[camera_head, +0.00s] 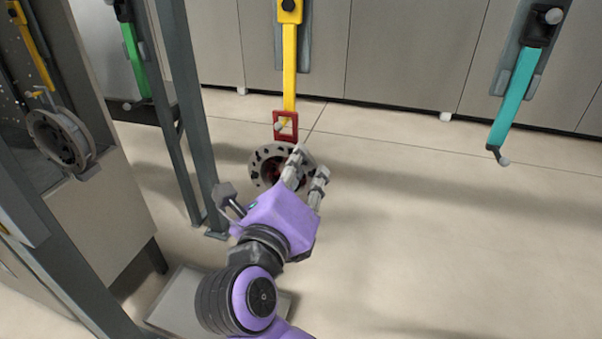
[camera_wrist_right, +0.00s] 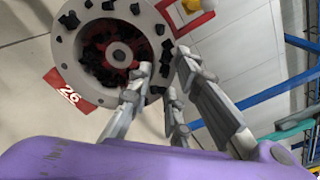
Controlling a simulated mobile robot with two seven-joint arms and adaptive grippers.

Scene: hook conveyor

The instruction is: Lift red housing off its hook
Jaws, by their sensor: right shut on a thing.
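The red housing (camera_head: 262,158) is a round grey flanged part with dark holes and a red inside. It hangs below the yellow hook (camera_head: 289,80), and a red bracket (camera_head: 276,125) sits around the hook's lower end. In the right wrist view the housing (camera_wrist_right: 70,48) fills the upper left, with a red "26" tag on it. My right gripper (camera_head: 309,163) is shut on the housing's rim at its right side. The fingers hide part of that rim. Whether the bracket bears on the hook tip is not clear. My left gripper is not in view.
A teal hook (camera_head: 512,105) hangs empty at the right. A green hook (camera_head: 134,60) hangs at the left behind a grey post (camera_head: 185,90). Another round part (camera_head: 62,140) hangs from a yellow hook at the far left. The floor at the right is clear.

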